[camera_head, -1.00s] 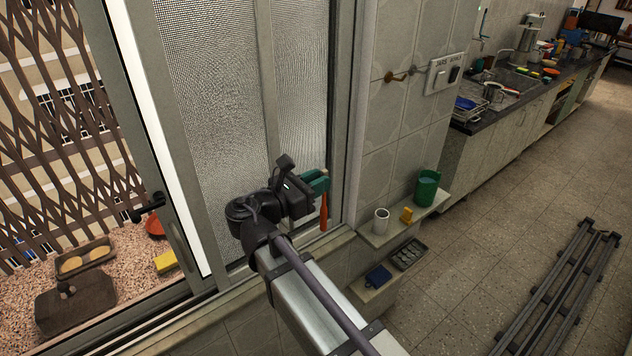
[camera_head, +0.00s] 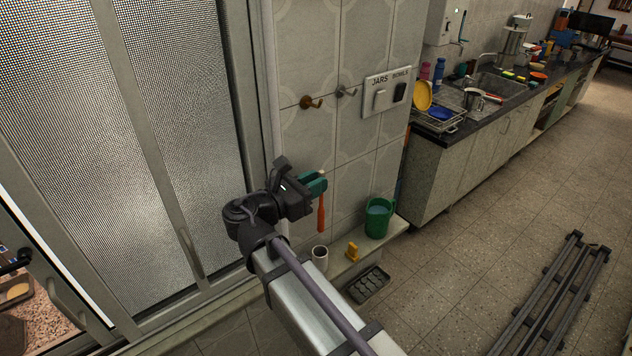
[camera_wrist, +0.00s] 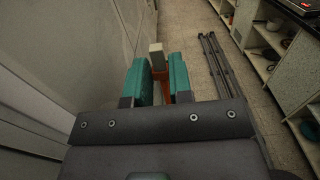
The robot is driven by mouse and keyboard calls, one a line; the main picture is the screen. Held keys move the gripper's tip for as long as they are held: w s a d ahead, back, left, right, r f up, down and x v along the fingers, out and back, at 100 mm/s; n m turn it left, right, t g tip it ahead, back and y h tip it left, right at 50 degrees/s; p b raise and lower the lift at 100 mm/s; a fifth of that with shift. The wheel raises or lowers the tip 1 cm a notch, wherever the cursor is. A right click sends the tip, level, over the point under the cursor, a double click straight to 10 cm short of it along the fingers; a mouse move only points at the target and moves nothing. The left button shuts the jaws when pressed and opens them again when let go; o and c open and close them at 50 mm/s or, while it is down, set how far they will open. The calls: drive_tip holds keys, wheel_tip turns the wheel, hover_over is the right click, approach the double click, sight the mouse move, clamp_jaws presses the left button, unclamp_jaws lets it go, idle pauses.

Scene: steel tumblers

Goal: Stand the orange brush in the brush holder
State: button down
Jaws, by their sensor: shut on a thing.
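The orange brush (camera_head: 321,217) hangs upright with its orange handle down, in front of the tiled wall. My gripper (camera_head: 315,184) is shut on its upper part with teal fingers. In the wrist view the brush's pale head (camera_wrist: 156,56) shows between the fingers (camera_wrist: 161,84), and most of the handle is hidden. A white cup (camera_head: 320,258), which looks like the brush holder, stands on the wall shelf. The brush's lower end is above the cup in the picture, apart from it; I cannot tell whether it is directly over it.
On the shelf (camera_head: 398,225), a yellow object (camera_head: 352,252) and a green mug (camera_head: 378,218) stand right of the cup. A dark tray (camera_head: 368,285) lies lower. The window frame (camera_head: 245,100) is at left.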

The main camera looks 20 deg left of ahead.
wheel_tip(320, 180, down, 12)
drive_tip(key=b, duration=1.2)
drive_tip(key=c, duration=0.9)
unclamp_jaws()
drive_tip(key=shift+c, duration=0.2)
drive_tip(key=shift+s, duration=0.1)
drive_tip(key=v, duration=1)
drive_tip(key=shift+s+a, duration=0.2)
drive_tip(key=shift+a, duration=0.1)
